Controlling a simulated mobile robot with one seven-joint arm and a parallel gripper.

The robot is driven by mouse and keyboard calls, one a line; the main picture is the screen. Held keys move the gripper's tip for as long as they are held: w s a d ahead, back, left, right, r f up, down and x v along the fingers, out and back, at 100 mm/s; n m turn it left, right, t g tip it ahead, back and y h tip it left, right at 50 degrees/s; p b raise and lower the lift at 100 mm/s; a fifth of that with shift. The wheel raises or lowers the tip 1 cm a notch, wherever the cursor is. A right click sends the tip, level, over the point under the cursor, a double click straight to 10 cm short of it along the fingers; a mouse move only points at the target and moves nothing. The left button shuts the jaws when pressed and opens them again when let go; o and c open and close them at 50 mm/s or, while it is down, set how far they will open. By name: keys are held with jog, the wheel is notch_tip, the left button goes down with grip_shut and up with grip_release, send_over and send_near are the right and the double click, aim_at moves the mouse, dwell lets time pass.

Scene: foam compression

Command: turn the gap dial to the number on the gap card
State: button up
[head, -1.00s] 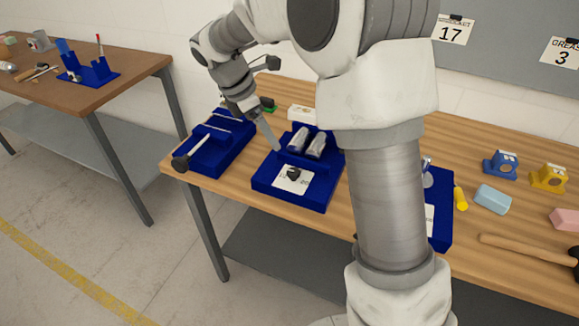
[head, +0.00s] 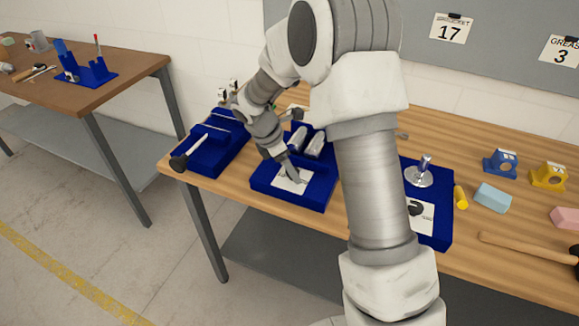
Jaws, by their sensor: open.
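A blue fixture (head: 312,203) with two grey rollers (head: 306,142) has a white dial plate (head: 284,185) on its front part. My gripper (head: 293,178) is open, pointing down over this plate. The black dial knob there is hidden behind my gripper, and I cannot tell whether the fingers touch it. A second blue fixture (head: 436,240) carries a white plate with a black knob (head: 415,208). The numbers on both plates are too small to read.
A blue fixture (head: 216,158) with a black-ended rod is left of my gripper. On the right are blue and yellow blocks (head: 548,177), a light blue block (head: 493,197), a yellow cylinder (head: 460,197) and a hammer (head: 520,247). My arm covers the table's middle.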

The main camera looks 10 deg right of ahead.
grip_shut()
dwell(0.3)
jog(key=m+g, duration=0.1)
jog(key=m, duration=0.1)
jog(key=m+g+p, duration=0.1)
jog(key=m, duration=0.1)
jog(key=shift+w+r+m+p, duration=0.1)
jog(key=shift+w+m+p, duration=0.1)
jog(key=shift+m+p, duration=0.15)
jog(key=m, duration=0.2)
jog(key=m+g+y+p, duration=0.1)
jog(key=m, duration=0.1)
jog(key=shift+w+m+g, duration=0.15)
jog(key=shift+m+g, duration=0.15)
jog(key=shift+m, duration=0.05)
jog(key=m, duration=0.2)
jog(key=m+g+y, duration=0.1)
jog(key=m, duration=0.1)
jog(key=shift+w+d+m, duration=0.1)
jog(key=shift+d+m, duration=0.1)
jog(key=shift+m, duration=0.1)
jog(key=shift+d+m+g+y, duration=0.15)
jog(key=shift+m+y, duration=0.3)
jog(key=shift+m, duration=0.45)
jog(key=shift+a+m+g+y, duration=0.15)
jog(key=shift+m+y, duration=0.3)
jog(key=shift+m, duration=0.45)
jog(key=shift+d, duration=0.1)
